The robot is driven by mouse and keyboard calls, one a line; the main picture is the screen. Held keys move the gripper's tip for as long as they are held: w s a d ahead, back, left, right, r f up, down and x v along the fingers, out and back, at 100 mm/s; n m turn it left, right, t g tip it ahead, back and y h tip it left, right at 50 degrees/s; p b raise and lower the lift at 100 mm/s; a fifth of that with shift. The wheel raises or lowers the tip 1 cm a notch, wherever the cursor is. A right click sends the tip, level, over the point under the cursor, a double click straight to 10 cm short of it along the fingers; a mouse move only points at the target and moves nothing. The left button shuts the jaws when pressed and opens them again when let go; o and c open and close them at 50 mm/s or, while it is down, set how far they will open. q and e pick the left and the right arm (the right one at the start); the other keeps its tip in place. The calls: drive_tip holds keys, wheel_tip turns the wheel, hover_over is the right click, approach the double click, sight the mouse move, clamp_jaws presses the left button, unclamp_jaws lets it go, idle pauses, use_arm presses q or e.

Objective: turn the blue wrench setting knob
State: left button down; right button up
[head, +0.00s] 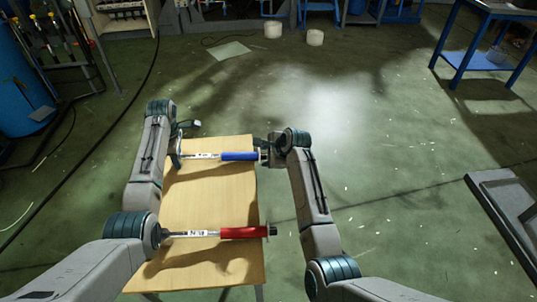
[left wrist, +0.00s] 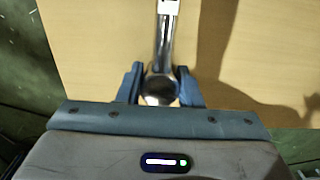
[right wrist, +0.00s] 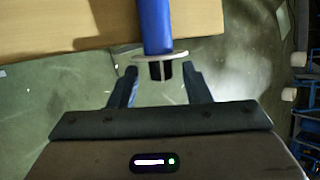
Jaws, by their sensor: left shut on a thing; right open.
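The blue wrench (head: 240,156) lies level over the wooden table, its head to the left and its blue handle to the right. My left gripper (head: 178,152) is shut on the wrench's metal head (left wrist: 160,88), with a finger on each side in the left wrist view. The setting knob (right wrist: 160,71) is a dark piece beyond a pale disc at the end of the blue handle (right wrist: 155,25). My right gripper (right wrist: 161,84) is open, its fingers apart on either side near the knob, with visible gaps. In the head view, my right gripper (head: 272,153) is at the handle end.
A red wrench (head: 243,232) lies nearer on the wooden table (head: 205,212), parallel to the blue one. The blue handle's end reaches past the table's right edge. Open green floor lies to the right. A blue metal table (head: 480,50) stands far off at the upper right.

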drive_tip(key=v, duration=1.2)
drive_tip(key=shift+w, duration=0.2)
drive_tip(key=w+r+g, duration=0.2)
drive_tip(key=w+g, duration=0.5)
drive_tip(key=w, duration=0.1)
drive_tip(key=x, duration=1.2)
drive_tip(key=shift+d+m, duration=0.15)
drive_tip(key=shift+m, duration=0.25)
drive_tip(key=shift+s, duration=0.1)
drive_tip(key=shift+c, duration=0.2)
clamp_jaws()
